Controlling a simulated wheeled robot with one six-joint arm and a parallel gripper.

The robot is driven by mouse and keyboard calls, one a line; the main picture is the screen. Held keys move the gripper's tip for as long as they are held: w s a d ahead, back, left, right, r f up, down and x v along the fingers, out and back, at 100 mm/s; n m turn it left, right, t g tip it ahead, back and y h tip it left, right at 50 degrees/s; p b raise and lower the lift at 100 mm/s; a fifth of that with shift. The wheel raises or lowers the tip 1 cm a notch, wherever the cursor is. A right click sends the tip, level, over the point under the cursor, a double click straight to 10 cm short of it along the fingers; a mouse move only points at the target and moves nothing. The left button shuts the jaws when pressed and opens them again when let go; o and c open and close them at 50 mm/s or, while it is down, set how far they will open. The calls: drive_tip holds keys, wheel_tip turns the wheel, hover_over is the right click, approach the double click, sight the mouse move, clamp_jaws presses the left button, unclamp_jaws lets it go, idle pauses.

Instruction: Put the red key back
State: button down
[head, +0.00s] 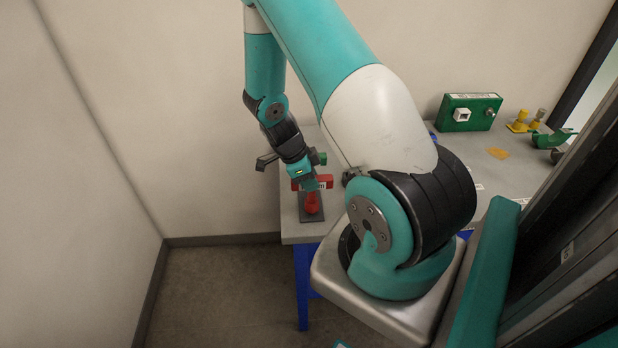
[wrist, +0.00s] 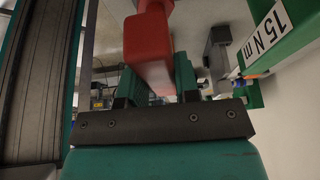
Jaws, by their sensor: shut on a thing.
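The red key (head: 311,204) is at the left end of the grey table, over a narrow dark plate (head: 319,216). Its red upper part, next to a small white label, is at my gripper (head: 307,181). I cannot tell whether its lower end touches the plate. In the wrist view the red key (wrist: 149,48) lies between the fingers of my gripper (wrist: 158,84), which is shut on it. The far end of the key is cut off by the top of that view.
A green box (head: 469,112), yellow fittings (head: 525,121) and a green clamp-like part (head: 553,139) are farther right on the table (head: 463,156).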

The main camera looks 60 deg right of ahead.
drive_tip(key=shift+f, duration=0.1)
drive_tip(key=shift+f+b, duration=0.55)
drive_tip(key=shift+b, duration=0.1)
drive_tip(key=c, duration=0.8)
unclamp_jaws()
drive_tip(key=shift+c, duration=0.2)
drive_tip(key=shift+r, duration=0.1)
